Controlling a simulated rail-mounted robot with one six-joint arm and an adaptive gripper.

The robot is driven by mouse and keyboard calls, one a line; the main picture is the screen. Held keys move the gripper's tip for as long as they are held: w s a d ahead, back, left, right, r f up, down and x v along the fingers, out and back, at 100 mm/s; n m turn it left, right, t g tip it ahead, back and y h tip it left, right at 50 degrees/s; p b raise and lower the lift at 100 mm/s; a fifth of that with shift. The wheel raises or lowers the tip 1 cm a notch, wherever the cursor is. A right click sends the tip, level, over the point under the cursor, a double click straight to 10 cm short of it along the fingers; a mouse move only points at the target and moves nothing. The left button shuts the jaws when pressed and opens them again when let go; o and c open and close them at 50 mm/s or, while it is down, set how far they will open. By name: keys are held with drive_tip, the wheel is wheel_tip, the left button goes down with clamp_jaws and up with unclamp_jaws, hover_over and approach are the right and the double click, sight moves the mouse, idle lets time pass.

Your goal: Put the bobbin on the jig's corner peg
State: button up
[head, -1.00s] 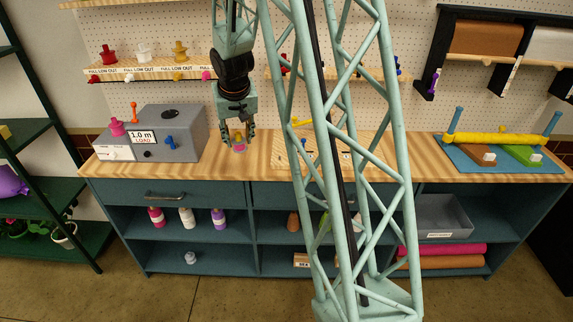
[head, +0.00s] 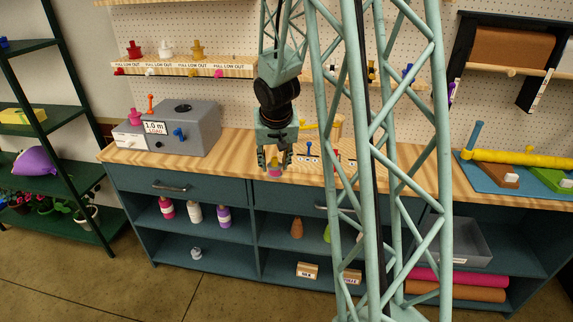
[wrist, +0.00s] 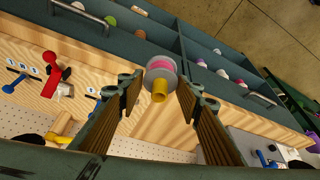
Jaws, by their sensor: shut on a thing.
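The bobbin (head: 275,172) has a pink band, pale flanges and a yellow end. It is between the fingertips of my gripper (head: 275,160), just over the front part of the wooden bench top. In the wrist view the bobbin (wrist: 160,69) sits between the tips of my gripper (wrist: 160,88), its yellow end toward the camera. The jig seems to lie right of my gripper, where a blue peg-like part (head: 308,148) shows; my column hides much of that area. In the wrist view a red lever-like part (wrist: 52,76) and blue parts stand there. I cannot tell which is the corner peg.
A grey load box (head: 185,125) stands on the bench at left. A blue mat with a yellow roll (head: 520,160) lies at right. A shelf with spools (head: 185,68) hangs behind. Bare wood lies between the grey box and my gripper.

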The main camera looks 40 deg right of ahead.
drive_tip(key=shift+w+d, duration=0.1)
idle(0.4)
drive_tip(key=shift+w+d+p, duration=0.55)
drive_tip(key=shift+d+p, duration=0.05)
drive_tip(key=shift+d, duration=0.15)
drive_tip(key=shift+w+d+f+p, duration=0.25)
drive_tip(key=shift+w+d+p, duration=0.5)
drive_tip(key=shift+w+d, duration=0.8)
drive_tip(key=shift+w+d+f+p, duration=0.25)
drive_tip(key=shift+w+d+p, duration=0.7)
drive_tip(key=shift+d, duration=0.9)
drive_tip(key=shift+w+d+f+p, duration=0.25)
drive_tip(key=shift+w+d+p, duration=0.35)
drive_tip(key=shift+w+d, duration=1)
drive_tip(key=shift+d, duration=0.2)
drive_tip(key=shift+w+d, duration=0.15)
drive_tip(key=shift+d, duration=0.05)
drive_tip(key=shift+f, duration=1.8)
drive_tip(key=shift+f+b, duration=0.15)
drive_tip(key=shift+b, duration=0.15)
drive_tip(key=o, duration=0.8)
drive_tip(key=shift+o, duration=0.2)
